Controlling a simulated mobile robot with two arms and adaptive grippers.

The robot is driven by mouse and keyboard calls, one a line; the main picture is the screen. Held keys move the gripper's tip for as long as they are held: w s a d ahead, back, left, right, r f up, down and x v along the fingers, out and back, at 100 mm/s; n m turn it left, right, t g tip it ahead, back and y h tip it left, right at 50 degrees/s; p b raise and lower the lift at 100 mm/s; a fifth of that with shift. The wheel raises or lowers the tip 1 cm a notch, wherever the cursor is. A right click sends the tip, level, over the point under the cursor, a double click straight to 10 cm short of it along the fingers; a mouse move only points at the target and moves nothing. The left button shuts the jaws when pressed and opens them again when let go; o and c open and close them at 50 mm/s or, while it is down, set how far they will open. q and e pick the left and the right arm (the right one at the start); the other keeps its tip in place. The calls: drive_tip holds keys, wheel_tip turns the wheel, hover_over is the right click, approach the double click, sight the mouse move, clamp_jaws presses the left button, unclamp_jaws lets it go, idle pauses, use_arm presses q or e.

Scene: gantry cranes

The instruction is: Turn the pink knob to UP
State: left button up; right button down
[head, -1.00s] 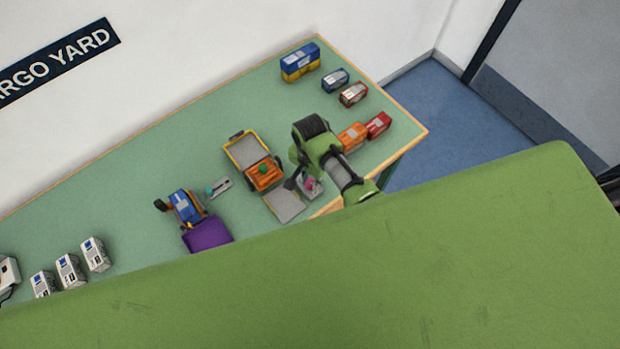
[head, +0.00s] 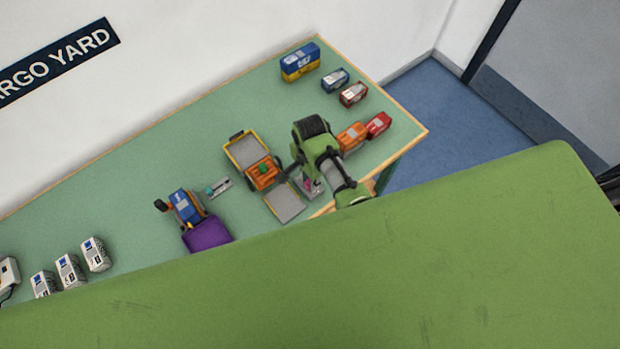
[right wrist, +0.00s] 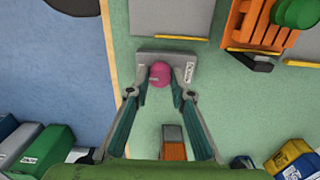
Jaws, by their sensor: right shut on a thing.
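The pink knob (right wrist: 160,74) sits on a small grey plate (right wrist: 150,57) in the right wrist view. In the head view the knob (head: 309,184) is partly hidden by my right gripper (head: 301,180). My right gripper (right wrist: 160,92) is shut on the knob, with one finger on each side of it. The plate carries small labels at its ends, too small to read, so I cannot tell which way the knob points. My left gripper is not in view.
Orange (head: 352,136) and red (head: 378,124) containers lie right of my arm. A blue-and-orange crane (head: 185,206) with a purple block (head: 207,233) stands left. The table's edge is near.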

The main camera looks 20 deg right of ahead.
drive_tip(key=c, duration=1.8)
unclamp_jaws()
drive_tip(key=shift+w+r, duration=0.1)
drive_tip(key=shift+w, duration=0.05)
